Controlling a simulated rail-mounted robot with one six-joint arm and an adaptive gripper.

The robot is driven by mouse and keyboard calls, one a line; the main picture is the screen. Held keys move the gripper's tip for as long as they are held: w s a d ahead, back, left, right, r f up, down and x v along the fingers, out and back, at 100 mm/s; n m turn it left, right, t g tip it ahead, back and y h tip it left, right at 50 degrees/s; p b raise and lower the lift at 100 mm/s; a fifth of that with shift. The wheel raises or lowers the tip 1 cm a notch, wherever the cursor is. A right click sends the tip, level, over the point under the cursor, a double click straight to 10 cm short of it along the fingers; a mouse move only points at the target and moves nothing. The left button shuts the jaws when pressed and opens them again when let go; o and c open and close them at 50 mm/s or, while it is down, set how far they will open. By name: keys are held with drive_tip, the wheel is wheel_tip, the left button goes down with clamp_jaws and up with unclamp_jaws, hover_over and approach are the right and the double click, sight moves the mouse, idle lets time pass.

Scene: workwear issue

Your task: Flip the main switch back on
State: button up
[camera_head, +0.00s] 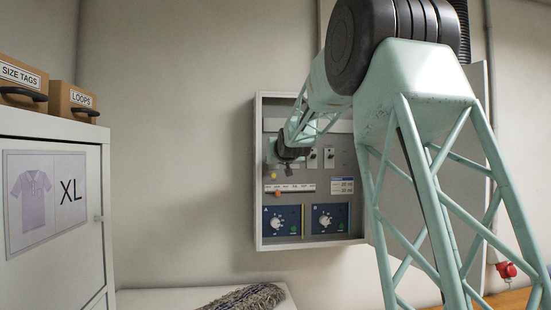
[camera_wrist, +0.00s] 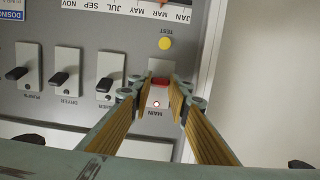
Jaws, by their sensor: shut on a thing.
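The main switch (camera_wrist: 160,83) has a red lever on a light plate in the wrist view, above the upside-down word MAIN. A small reddish lamp (camera_wrist: 156,104) sits beside that word. My gripper (camera_wrist: 161,88) has its wood-toned fingers either side of the red lever and is shut on it. I cannot tell from this which way the lever is set. In the head view my gripper (camera_head: 290,158) is at the left part of the open wall cabinet (camera_head: 258,215), and it hides the main switch there.
Beside it in the wrist view are several black-lever switches, including DRYER (camera_wrist: 64,78), and a yellow TEST button (camera_wrist: 165,43). Two dials (camera_head: 325,220) are lower in the cabinet. A white cupboard (camera_head: 50,250) stands at left. A grey woolly thing (camera_head: 250,297) lies below.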

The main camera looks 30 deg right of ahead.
drive_tip(key=shift+r+g+y+p, duration=0.35)
drive_tip(key=shift+g+p, duration=0.75)
drive_tip(key=shift+p, duration=2.35)
drive_tip(key=shift+r+g+p, duration=0.4)
drive_tip(key=shift+g+p, duration=0.2)
drive_tip(key=shift+p, duration=0.7)
drive_tip(key=shift+w+d+r+g+y+p, duration=0.15)
drive_tip(key=shift+r+g+y, duration=0.15)
drive_tip(key=shift+g, duration=0.65)
drive_tip(key=shift+w+a+r+g+y+p, duration=0.1)
drive_tip(key=shift+w+r+g+y, duration=0.2)
drive_tip(key=shift+g, duration=0.6)
drive_tip(key=shift+w+d+r+g+y+p, duration=0.1)
drive_tip(key=shift+r+g+y+p, duration=0.2)
drive_tip(key=shift+g, duration=0.65)
drive_tip(key=o, duration=0.9)
drive_tip(key=shift+f, duration=0.1)
drive_tip(key=shift+s, duration=0.1)
drive_tip(key=shift+v, duration=6.05)
